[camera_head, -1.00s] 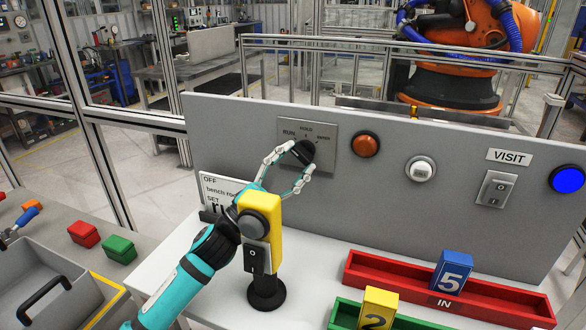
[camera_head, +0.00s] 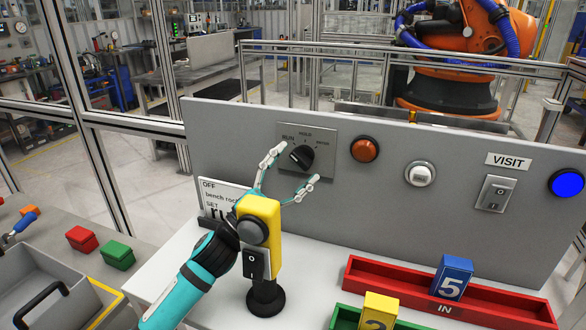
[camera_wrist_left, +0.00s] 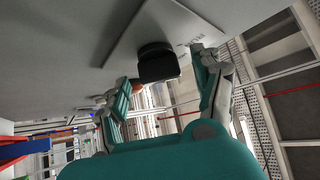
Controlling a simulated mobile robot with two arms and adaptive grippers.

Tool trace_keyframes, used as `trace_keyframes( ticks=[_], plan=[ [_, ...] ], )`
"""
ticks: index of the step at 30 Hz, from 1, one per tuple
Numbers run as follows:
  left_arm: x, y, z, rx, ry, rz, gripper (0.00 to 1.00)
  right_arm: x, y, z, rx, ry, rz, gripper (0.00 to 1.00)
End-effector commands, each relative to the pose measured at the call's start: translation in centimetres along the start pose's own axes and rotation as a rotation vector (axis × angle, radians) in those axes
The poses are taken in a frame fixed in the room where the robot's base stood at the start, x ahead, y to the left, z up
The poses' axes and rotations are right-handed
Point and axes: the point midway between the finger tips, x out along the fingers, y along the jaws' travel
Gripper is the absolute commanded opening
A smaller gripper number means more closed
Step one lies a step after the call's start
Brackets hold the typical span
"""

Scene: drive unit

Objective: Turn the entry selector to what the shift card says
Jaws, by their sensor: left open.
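The entry selector is a round black knob (camera_head: 301,157) on a grey plate (camera_head: 326,136) on the upright panel. The plate reads RUN at left, HOLD at top and a third label, too small to read, at right. I cannot tell surely which label the knob points to. The left wrist view shows the knob (camera_wrist_left: 157,66) beyond the spread fingers.
A yellow post switch (camera_head: 260,222) stands close to my left gripper. The panel also carries an orange button (camera_head: 365,149), a white button (camera_head: 420,173), a VISIT rocker switch (camera_head: 495,194) and a blue light (camera_head: 567,182). A red tray (camera_head: 400,284) lies at right.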

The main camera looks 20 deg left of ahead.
Motion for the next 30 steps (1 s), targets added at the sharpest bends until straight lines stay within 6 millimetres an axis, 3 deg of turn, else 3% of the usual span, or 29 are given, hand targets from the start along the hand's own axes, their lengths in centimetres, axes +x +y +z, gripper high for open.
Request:
trace_keyframes(
  ticks=[16,30],
  plan=[
    [4.8,-5.6,-4.9,0.004,0.006,-0.001,0.67,0.0,-0.3,-0.1,0.001,0.001,-0.003,0.4],
    [5.4,-6.2,-5.5,-0.002,0.0,0.0,0.67,0.0,-0.3,-0.1,0.001,0.001,-0.004,0.4]
  ],
)
